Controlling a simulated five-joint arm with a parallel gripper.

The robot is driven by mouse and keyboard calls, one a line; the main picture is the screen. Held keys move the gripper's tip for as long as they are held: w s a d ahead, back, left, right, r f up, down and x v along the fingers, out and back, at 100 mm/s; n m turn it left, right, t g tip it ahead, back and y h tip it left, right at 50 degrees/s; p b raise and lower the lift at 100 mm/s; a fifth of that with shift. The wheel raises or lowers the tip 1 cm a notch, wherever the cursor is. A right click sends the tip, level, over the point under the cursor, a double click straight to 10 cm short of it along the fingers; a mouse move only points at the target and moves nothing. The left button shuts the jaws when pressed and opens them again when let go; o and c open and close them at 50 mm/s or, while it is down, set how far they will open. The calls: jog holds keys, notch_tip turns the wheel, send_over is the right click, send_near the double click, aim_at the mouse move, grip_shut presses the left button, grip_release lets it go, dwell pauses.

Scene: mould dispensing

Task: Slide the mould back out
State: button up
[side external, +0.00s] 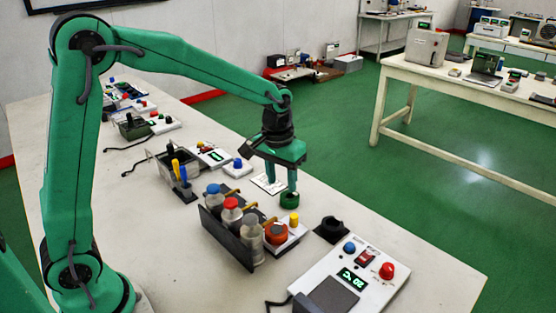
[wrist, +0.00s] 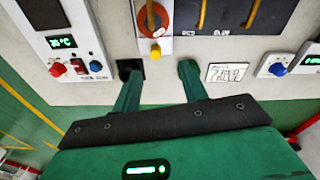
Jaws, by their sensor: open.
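In the wrist view, the two fingers of my gripper (wrist: 159,72) are spread wide. The dispenser (side external: 285,236) has a red-orange round part and a yellow knob.
A rack (side external: 230,240) holds bottles with blue, red and grey caps. A black round holder (side external: 331,229) sits right of the cup, before a hotplate unit (side external: 352,278) with a display. A printed card (side external: 268,184) lies behind. Bare bench lies along the right edge.

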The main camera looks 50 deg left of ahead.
jog(key=g, duration=0.1)
send_over(294, 215)
notch_tip(294, 215, down, 6)
jog(key=shift+r, duration=0.1)
jog(key=shift+f, duration=3.9)
grip_shut()
